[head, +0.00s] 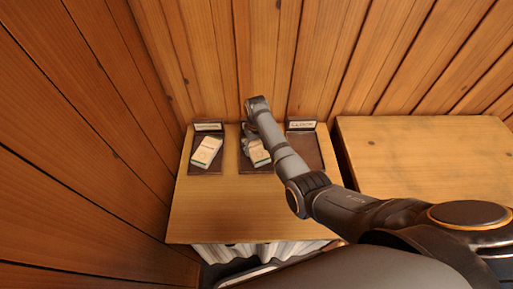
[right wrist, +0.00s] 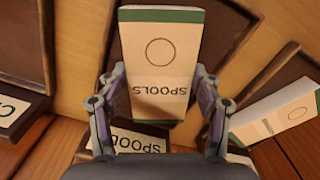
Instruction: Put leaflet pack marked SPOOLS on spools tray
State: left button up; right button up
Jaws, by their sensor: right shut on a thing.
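The leaflet pack marked SPOOLS (right wrist: 160,55), cream with green ends and a printed ring, is between the fingers of my right gripper (right wrist: 158,88) in the right wrist view. My right gripper (head: 250,142) is shut on it. In the head view the pack (head: 259,158) shows partly beneath my arm, over the middle dark tray (head: 248,168). A SPOOLS label (right wrist: 138,143) stands just behind the pack in the wrist view. I cannot tell whether the pack touches the tray. My left gripper is not in view.
A left tray (head: 196,168) holds another pale pack (head: 206,152). A right tray (head: 309,160) has a label (head: 302,125) and looks empty. The wooden table front (head: 250,215) is clear. A second wooden surface (head: 430,150) lies right. Plank walls stand behind and left.

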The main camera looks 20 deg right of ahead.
aim_at(257, 149)
jog(key=shift+f, duration=0.15)
jog(key=o, duration=1.2)
jog(key=shift+o, duration=0.2)
notch_tip(257, 149, up, 12)
